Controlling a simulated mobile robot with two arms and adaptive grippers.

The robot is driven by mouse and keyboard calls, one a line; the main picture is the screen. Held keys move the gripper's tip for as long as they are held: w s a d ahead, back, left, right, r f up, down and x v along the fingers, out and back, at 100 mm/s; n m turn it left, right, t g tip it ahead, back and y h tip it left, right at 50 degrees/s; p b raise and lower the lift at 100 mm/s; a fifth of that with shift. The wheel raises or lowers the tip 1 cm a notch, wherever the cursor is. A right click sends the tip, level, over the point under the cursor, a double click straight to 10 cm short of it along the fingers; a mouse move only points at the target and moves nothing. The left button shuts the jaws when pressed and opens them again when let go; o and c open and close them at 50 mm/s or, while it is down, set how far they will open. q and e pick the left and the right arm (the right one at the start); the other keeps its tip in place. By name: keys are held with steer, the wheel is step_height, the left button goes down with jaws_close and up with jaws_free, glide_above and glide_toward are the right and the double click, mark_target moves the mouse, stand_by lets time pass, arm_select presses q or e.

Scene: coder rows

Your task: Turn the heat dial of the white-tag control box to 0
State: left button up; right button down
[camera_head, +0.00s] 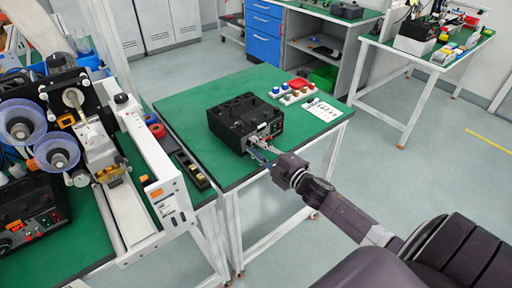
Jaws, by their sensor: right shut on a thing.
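A black control box (232,112) stands on the green table in the middle of the view. Its front panel faces the lower right, with small light marks and a red spot (278,128) on it. My right gripper (256,146) reaches in from the lower right, its fingers at the lower left part of this panel. It is shut on a dial there; the fingers hide the dial, so its setting cannot be read. A second black box (30,215) with lit orange displays sits at the lower left. My left gripper is not in view.
A large machine with blue-rimmed reels (57,150) fills the left table. Green tabletop (190,97) is bare left of the box.

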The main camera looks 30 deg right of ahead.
steer(key=c, duration=1.7)
jaws_free()
